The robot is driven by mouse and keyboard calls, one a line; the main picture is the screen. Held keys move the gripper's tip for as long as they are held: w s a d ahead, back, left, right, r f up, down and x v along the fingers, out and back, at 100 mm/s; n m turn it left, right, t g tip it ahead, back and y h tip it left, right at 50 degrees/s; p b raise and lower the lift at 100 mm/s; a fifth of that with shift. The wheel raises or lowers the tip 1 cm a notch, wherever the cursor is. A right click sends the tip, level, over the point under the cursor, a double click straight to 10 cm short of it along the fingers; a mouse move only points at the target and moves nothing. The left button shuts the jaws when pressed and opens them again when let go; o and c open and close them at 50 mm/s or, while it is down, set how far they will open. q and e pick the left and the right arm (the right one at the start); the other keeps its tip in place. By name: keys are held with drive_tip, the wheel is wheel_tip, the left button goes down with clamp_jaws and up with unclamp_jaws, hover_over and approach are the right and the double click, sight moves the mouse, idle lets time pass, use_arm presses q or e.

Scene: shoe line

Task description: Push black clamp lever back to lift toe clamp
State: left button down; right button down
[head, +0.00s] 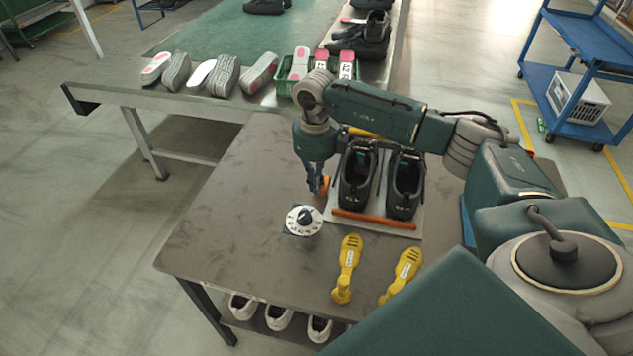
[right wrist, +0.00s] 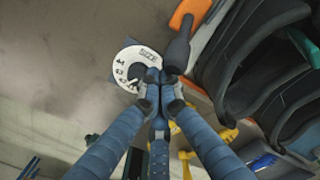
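A pair of black shoes (head: 358,180) stands on a light fixture plate (head: 420,232). An orange bar (head: 375,220) lies across the plate's near side. An orange clamp part (head: 325,186) shows at the plate's left edge and again in the right wrist view (right wrist: 188,12). A black lever (right wrist: 178,52) with a rounded end shows beside it there. My right gripper (right wrist: 158,80) points down with its fingertips together, just left of the lever's end; I cannot tell whether they touch it. In the head view the right gripper (head: 318,190) hides most of the lever. My left gripper is out of view.
A white numbered dial (head: 304,220) lies just in front of the gripper. Two yellow tools (head: 347,268) lie near the table's front. The left of the brown table (head: 225,215) is clear. A green crate (head: 284,90) with soles stands behind.

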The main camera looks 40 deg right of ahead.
drive_tip(key=shift+w+d+f+b, duration=0.25)
drive_tip(key=shift+w+d+b, duration=0.2)
drive_tip(key=shift+w+d, duration=0.55)
drive_tip(key=shift+w+d+b, duration=0.55)
drive_tip(key=shift+w+d, duration=0.25)
drive_tip(key=shift+d, duration=0.25)
drive_tip(key=shift+w+d+b, duration=0.55)
drive_tip(key=shift+w+d, duration=0.25)
drive_tip(key=shift+d, duration=0.2)
drive_tip(key=shift+r, duration=0.1)
drive_tip(key=shift+s+a, duration=0.15)
drive_tip(key=shift+s, duration=0.05)
drive_tip(key=shift+s+a+p, duration=0.4)
drive_tip(key=shift+a+p, duration=0.1)
drive_tip(key=shift+p, duration=0.15)
wheel_tip(320, 180, up, 9)
drive_tip(key=p, duration=0.6)
